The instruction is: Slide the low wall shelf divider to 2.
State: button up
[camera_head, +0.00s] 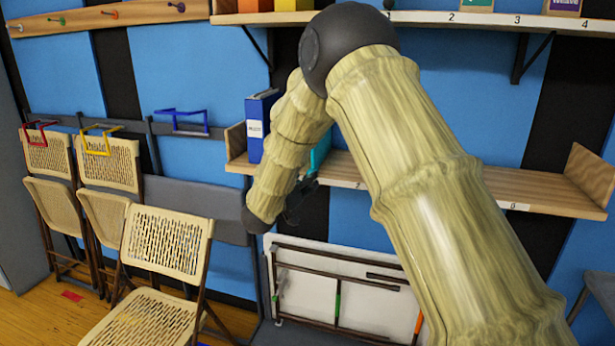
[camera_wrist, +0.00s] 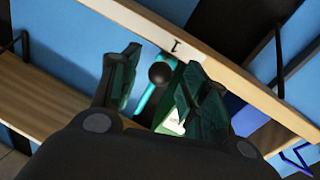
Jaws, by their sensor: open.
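The low wall shelf (camera_head: 460,185) is a wooden board with end pieces on the wall. Its teal divider (camera_head: 321,150) stands on the left part, partly hidden behind my arm. In the wrist view the divider (camera_wrist: 146,98) is a teal strip with a round black knob (camera_wrist: 160,74), close to the shelf-edge label 1 (camera_wrist: 177,45). My gripper (camera_head: 300,198) is at the shelf's front edge, mostly hidden by my arm. In the wrist view my gripper (camera_wrist: 162,60) is open, with one dark green finger on each side of the knob. I cannot tell whether they touch it.
A blue binder (camera_head: 260,125) stands at the shelf's left end. A green item with a white label (camera_wrist: 173,125) shows behind a finger. An upper shelf (camera_head: 480,18) holds boxes. Folding chairs (camera_head: 165,255) stand left; a folded white table (camera_head: 335,290) leans below.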

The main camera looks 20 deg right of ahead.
jog(key=shift+x, duration=1.15)
grip_shut()
